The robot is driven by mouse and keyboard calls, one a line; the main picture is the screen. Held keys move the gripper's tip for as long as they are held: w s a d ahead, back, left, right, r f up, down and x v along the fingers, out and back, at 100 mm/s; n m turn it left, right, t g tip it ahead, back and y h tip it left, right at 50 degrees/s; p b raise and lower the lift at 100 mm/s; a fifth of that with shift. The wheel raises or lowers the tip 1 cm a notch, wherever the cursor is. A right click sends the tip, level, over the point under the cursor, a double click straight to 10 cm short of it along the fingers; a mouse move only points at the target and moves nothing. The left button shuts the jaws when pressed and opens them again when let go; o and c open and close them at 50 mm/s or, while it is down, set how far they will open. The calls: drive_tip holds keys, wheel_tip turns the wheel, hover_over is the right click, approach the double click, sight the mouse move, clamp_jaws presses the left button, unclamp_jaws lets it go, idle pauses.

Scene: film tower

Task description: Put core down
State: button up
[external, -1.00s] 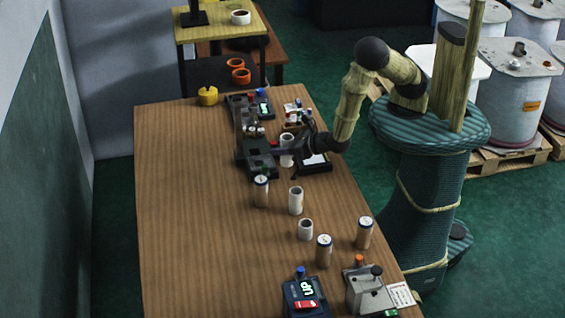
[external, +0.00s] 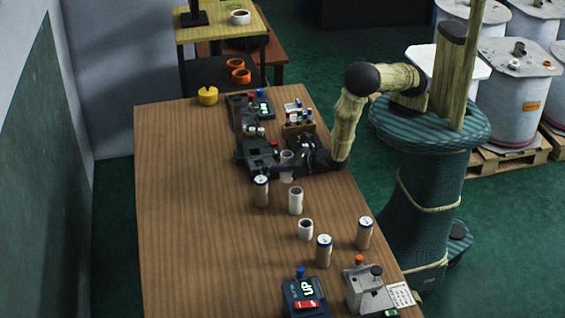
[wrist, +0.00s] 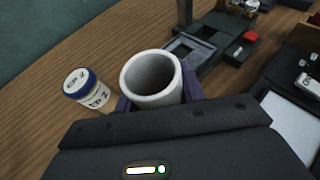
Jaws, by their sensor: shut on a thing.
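The core is a white hollow cylinder (external: 287,157), upright with its open end up. My gripper (external: 288,170) is shut on it from the right, low over the table. In the wrist view the core (wrist: 146,98) stands between the two dark purple fingers (wrist: 157,97). Its lower part is hidden there, and I cannot tell whether its base touches the table. A brown can with a blue-rimmed lid (external: 261,192) stands just in front of it; the wrist view shows this can (wrist: 86,90) to the left of the core, apart from it.
Two more white cores (external: 296,202) (external: 305,231) and two lidded cans (external: 324,252) (external: 364,234) stand nearer the front. A dark machine (external: 256,152) is close on the left. A device with a lit display (external: 306,298) is at the front.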

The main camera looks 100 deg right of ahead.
drive_tip(key=shift+f, duration=1.55)
drive_tip(key=shift+f, duration=0.1)
drive_tip(key=o, duration=1)
drive_tip(key=shift+r, duration=0.2)
drive_tip(key=b+v, duration=0.1)
drive_tip(key=v, duration=1.1)
